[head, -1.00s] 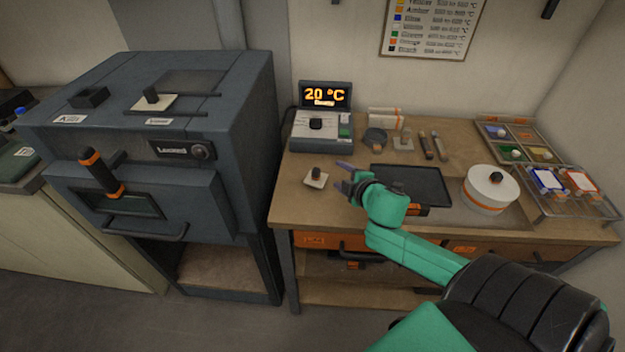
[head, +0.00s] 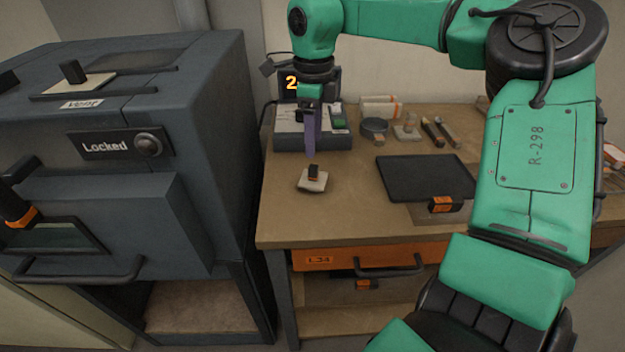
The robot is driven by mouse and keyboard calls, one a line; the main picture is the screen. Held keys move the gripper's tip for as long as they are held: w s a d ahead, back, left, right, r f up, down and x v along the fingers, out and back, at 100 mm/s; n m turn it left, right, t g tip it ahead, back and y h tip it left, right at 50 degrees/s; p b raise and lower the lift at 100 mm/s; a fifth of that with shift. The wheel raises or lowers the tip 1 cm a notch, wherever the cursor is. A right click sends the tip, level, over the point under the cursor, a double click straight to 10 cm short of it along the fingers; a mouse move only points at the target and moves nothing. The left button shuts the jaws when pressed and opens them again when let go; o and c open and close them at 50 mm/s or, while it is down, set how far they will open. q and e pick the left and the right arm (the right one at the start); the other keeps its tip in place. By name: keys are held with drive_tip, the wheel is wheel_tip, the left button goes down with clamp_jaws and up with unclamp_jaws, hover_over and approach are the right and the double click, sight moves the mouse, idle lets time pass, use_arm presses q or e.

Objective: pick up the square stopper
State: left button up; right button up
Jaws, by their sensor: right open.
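The square stopper (head: 311,184) is a small cream plate with a dark upright knob. It lies on the wooden bench near its left end. My right gripper (head: 310,150) points straight down just above and slightly behind the knob in the picture. It is open and empty, with its purple fingers seen nearly in line. A small gap seems to show between the fingertips and the knob. A similar pale plate with a dark knob (head: 73,82) sits on top of the kiln, by the label "Vent". My left gripper is not in view.
The dark kiln (head: 200,150), marked "Locked", stands close on the left. A display unit (head: 310,138) is behind my right gripper. A dark flat plate (head: 425,178) lies to the right, with small tools behind it. Bare bench surrounds the stopper.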

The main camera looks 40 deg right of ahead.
sight(314, 166)
wheel_tip(314, 166, down, 8)
drive_tip(key=shift+f+p, duration=0.25)
drive_tip(key=shift+p, duration=0.75)
drive_tip(key=shift+w+d+f, duration=0.1)
drive_tip(key=shift+f, duration=0.05)
clamp_jaws()
